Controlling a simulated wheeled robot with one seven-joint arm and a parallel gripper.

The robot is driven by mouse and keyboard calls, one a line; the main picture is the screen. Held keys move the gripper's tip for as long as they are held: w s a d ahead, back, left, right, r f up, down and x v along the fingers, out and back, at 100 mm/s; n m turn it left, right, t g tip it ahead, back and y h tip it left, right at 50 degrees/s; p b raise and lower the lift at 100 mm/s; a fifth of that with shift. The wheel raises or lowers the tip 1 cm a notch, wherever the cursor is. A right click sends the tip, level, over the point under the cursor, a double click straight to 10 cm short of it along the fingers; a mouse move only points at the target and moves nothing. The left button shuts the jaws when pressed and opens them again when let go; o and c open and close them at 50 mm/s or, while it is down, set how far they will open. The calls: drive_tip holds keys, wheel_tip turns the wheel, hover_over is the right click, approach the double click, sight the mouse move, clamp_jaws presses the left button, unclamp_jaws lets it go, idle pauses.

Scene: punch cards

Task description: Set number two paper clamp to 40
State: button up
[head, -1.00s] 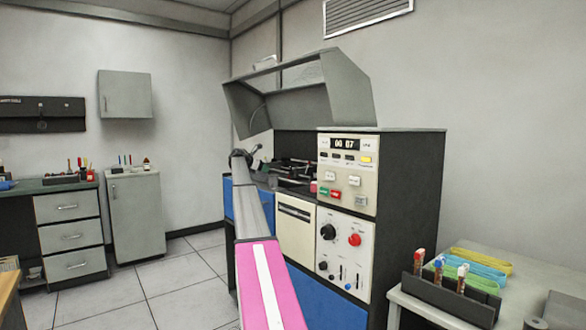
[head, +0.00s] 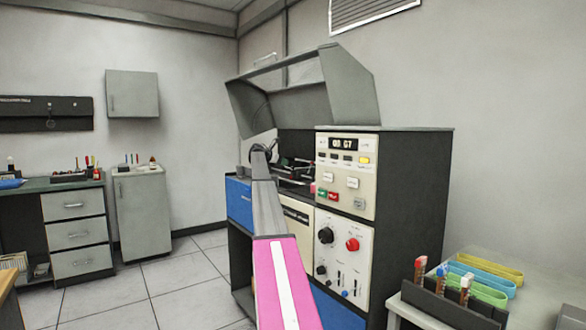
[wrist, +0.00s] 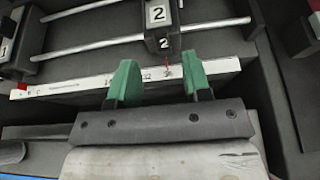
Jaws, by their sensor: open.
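The number two paper clamp (wrist: 160,28) is a dark block with two white "2" labels, on parallel metal rails at the top of the wrist view. A thin red pointer extends below it to a white scale (wrist: 90,83). The value under the pointer is too small to read. My gripper (wrist: 157,72) has two green fingers, apart and empty, overlapping the scale just below the clamp in the picture. I cannot tell whether they touch anything. In the head view my arm reaches into the punch-card machine (head: 418,215) under its raised hood; the fingers are not clear there.
Another clamp block labelled "1" (wrist: 12,50) sits on the rails at the left. A control panel (head: 347,175) with knobs and buttons faces the front of the machine. A side table (head: 400,312) with a dark rack (head: 450,303) stands at the right. Floor at the left is clear.

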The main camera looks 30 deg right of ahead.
sight(293, 166)
drive_tip(key=x, duration=0.7)
drive_tip(key=shift+d+f, duration=0.2)
drive_tip(key=shift+d, duration=0.15)
clamp_jaws()
